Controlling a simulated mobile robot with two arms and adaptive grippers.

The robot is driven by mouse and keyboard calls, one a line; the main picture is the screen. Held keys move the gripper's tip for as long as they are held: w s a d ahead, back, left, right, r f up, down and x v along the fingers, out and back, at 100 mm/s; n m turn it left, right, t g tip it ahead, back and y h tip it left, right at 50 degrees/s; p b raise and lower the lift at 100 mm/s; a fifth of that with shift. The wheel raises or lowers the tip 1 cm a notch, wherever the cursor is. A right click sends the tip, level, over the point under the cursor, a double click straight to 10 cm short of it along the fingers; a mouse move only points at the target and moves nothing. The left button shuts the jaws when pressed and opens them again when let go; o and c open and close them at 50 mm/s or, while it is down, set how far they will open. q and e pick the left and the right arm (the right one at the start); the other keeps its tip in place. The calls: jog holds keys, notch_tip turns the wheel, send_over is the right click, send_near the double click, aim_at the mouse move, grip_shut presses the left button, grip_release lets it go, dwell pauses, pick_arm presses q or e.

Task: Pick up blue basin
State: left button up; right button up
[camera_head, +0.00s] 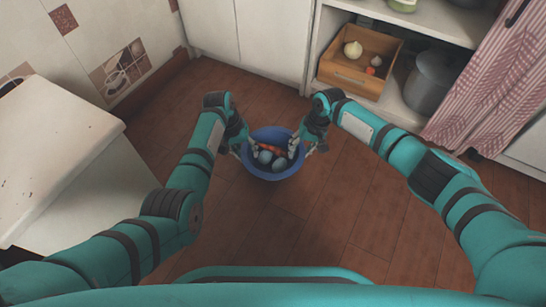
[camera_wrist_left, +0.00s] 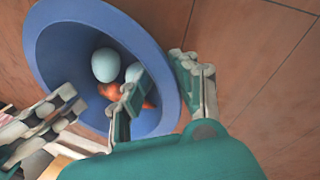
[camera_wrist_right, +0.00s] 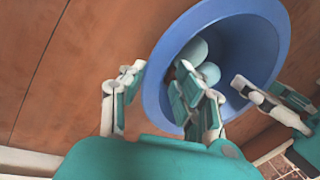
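The blue basin (camera_head: 288,172) stands upright on the floor between my two grippers, with pale rounded objects and orange pieces inside. It also shows in the left wrist view (camera_wrist_left: 48,50) and the right wrist view (camera_wrist_right: 265,22). My left gripper (camera_head: 244,150) is at its left side, and my right gripper (camera_head: 304,148) at its right side. In each wrist view, the near gripper has one finger inside the basin and one outside, with the rim between them. The fingers look spread, with gaps beside the wall. Contact at the hidden lower wall cannot be seen.
A white cabinet (camera_head: 60,150) stands at the left. At the back right, shelves hold a wooden crate (camera_head: 350,78) with vegetables and a grey pot (camera_head: 428,85). A striped curtain (camera_head: 482,85) hangs at the right. The wooden floor (camera_head: 345,205) around the basin is clear.

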pick_arm(q)
jog(key=c, duration=0.4)
pick_arm(e)
jog(key=c, duration=0.4)
pick_arm(q)
jog(key=shift+d, duration=0.15)
grip_shut()
pick_arm(e)
jog(key=shift+a, duration=0.15)
grip_shut()
pick_arm(q)
jog(key=shift+r, duration=0.1)
pick_arm(e)
jog(key=shift+r, duration=0.15)
